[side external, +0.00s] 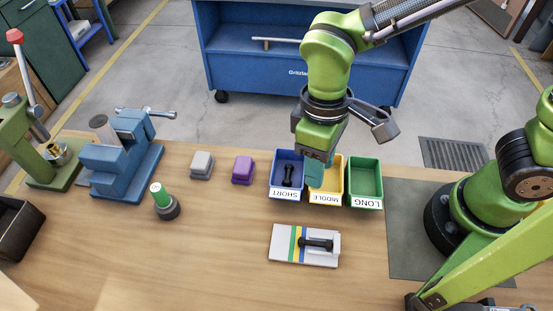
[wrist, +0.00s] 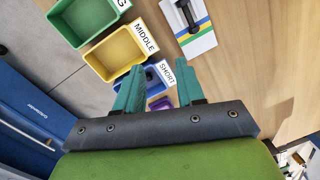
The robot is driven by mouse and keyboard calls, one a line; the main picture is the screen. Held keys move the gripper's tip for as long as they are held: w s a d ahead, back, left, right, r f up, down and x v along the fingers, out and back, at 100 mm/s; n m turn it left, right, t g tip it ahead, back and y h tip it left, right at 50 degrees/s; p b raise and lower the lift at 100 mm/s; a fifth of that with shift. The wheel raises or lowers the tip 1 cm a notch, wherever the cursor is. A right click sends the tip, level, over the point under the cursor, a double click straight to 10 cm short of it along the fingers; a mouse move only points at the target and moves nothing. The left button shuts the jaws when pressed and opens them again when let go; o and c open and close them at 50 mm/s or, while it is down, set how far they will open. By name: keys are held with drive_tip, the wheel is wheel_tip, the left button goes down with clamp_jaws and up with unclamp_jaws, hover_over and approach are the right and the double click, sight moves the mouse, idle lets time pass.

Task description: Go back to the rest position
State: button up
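My gripper (side external: 316,176) is over the bins, in front of the blue and yellow ones. In the wrist view its two teal fingers (wrist: 160,72) stand apart with nothing between them. The blue SHORT bin (side external: 273,182) holds a black dumbbell-shaped piece (side external: 288,175). The yellow MIDDLE bin (side external: 339,185) is partly hidden by my gripper in the side view; in the wrist view its visible inside (wrist: 113,55) looks empty. The green LONG bin (side external: 365,178) looks empty. Another black piece (side external: 316,243) lies on a white board with coloured stripes (side external: 283,243).
A purple block (side external: 243,170) and a grey block (side external: 202,165) sit left of the bins. Further left are a green-topped cylinder (side external: 163,200), a blue vise (side external: 122,160) and a green lever press (side external: 40,150). A blue cabinet (side external: 250,60) stands behind the table. The front table is mostly clear.

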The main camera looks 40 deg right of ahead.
drive_tip(key=d+r+m+t, duration=0.4)
drive_tip(key=d+r, duration=0.1)
drive_tip(key=d, duration=0.4)
drive_tip(key=w+d+r+m+t+y, duration=0.1)
drive_tip(key=d+r+m+t, duration=0.3)
drive_tip(key=d, duration=0.6)
wheel_tip(320, 180, up, 2)
drive_tip(key=shift+d+r+m+y, duration=0.1)
drive_tip(key=shift+d+m+y, duration=0.15)
drive_tip(key=shift+m, duration=0.35)
drive_tip(key=shift+a, duration=0.1)
